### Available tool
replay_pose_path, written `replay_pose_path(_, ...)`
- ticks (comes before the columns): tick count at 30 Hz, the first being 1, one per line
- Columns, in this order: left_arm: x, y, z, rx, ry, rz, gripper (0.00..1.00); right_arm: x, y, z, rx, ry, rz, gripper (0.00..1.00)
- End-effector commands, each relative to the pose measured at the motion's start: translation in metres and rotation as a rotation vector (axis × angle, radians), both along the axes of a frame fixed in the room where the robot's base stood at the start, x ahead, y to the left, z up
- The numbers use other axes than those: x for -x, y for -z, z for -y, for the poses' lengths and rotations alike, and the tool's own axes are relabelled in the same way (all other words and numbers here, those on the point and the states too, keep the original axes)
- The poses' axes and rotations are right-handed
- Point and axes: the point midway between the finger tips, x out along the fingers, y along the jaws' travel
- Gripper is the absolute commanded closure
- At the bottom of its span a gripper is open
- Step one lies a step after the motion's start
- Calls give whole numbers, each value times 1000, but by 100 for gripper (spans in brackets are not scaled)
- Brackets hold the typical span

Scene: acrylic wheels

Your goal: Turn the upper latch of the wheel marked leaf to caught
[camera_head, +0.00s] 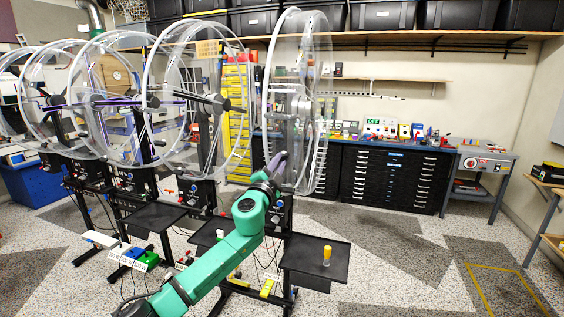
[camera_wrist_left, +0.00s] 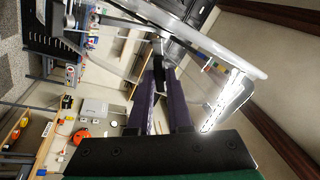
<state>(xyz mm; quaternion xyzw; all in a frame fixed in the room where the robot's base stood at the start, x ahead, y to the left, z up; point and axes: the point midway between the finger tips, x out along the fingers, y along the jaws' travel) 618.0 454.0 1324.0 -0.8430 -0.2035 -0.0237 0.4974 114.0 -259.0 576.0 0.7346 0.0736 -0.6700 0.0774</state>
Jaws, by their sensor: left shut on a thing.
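The nearest clear acrylic wheel (camera_head: 268,92) stands nearly edge-on on a black stand, with a white rim and clear parts around its hub. My teal left arm reaches up to its lower edge. My left gripper (camera_head: 279,161) is at the lower part of this wheel. In the left wrist view its purple fingers (camera_wrist_left: 160,85) are shut on a small dark part (camera_wrist_left: 159,76), which looks like a latch piece of the wheel. The white rim (camera_wrist_left: 190,42) passes just beyond the fingertips. I cannot read a leaf mark or the latch's setting. My right gripper is not in view.
Several more clear wheels (camera_head: 151,100) stand on black stands to the left. A black tray (camera_head: 338,262) bearing a yellow-handled tool (camera_head: 327,255) is at the right of the nearest stand. Black drawers (camera_head: 385,180) line the back wall. The floor at right is clear.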

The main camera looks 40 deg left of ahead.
Motion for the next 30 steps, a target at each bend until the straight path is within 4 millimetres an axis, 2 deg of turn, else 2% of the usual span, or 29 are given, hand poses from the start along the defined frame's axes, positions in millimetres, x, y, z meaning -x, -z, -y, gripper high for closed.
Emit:
replay_pose_path(1, 0, -2, 0, -90, -24, -33, 100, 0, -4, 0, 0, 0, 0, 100)
replay_pose_path(3, 0, -1, 0, -163, -44, -57, 100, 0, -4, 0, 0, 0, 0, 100)
replay_pose_path(10, 0, -1, 0, -183, -49, -64, 100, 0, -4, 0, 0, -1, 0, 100)
replay_pose_path(16, 0, -2, 0, -511, -137, -179, 100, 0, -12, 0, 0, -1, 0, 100)
replay_pose_path(17, 0, -1, 0, -504, -134, -176, 71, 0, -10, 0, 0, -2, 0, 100)
replay_pose_path(18, 0, 0, 0, -501, -133, -175, 56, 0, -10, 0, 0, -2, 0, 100)
replay_pose_path(19, 0, 0, 0, -500, -133, -175, 45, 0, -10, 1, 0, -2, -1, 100)
replay_pose_path(30, 3, 2, 1, -497, -131, -174, 45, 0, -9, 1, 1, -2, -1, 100)
